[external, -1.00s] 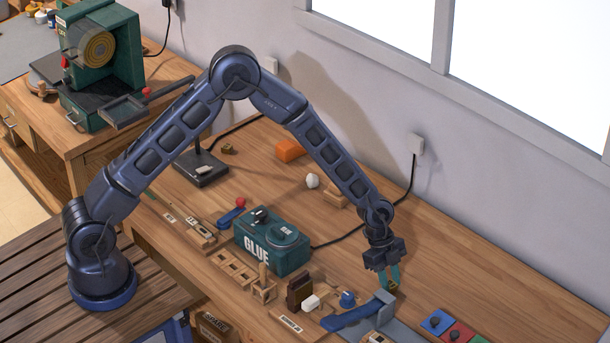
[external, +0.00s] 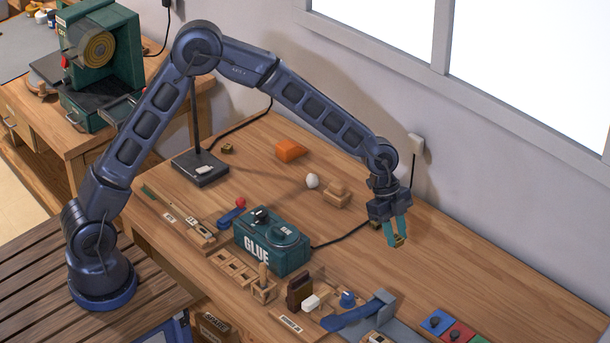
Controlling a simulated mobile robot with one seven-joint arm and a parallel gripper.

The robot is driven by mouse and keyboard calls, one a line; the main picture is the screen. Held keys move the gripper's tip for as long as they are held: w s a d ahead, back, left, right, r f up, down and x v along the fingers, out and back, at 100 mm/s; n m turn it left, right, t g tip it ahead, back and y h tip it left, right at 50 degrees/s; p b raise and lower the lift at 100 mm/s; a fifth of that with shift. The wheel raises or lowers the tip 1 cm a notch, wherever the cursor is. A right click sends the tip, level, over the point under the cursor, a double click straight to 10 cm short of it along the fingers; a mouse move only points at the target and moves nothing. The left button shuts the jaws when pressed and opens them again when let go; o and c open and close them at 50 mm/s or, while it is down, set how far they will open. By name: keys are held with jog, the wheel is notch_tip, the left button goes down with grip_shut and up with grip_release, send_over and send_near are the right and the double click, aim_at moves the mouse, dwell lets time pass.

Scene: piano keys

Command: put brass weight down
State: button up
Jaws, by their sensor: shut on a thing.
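My gripper (external: 397,234) hangs over the right half of the wooden bench, with its teal fingers pointing down. It is shut on the small brass weight (external: 397,241), which shows as a dull gold patch between the fingertips. The fingers hide most of the weight. The weight appears to be above the bench top, though its exact height is hard to tell from this view.
The green glue box (external: 272,247) stands left of my gripper. Coloured pads (external: 437,322) are at the lower right. Bare bench (external: 480,270) lies right of my gripper.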

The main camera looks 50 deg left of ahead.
jog(key=shift+r, duration=1.55)
jog(key=w+a+n+t, duration=0.15)
jog(key=w+a, duration=0.25)
jog(key=a, duration=0.5)
jog(key=w+a+n, duration=0.2)
jog(key=w+a, duration=0.3)
jog(key=a, duration=0.3)
jog(key=n+t+y, duration=0.3)
jog(key=n, duration=0.8)
send_over(249, 164)
jog(key=s, duration=0.1)
jog(key=f, duration=2)
jog(key=shift+s+a, duration=0.15)
jog(key=shift+a, duration=0.05)
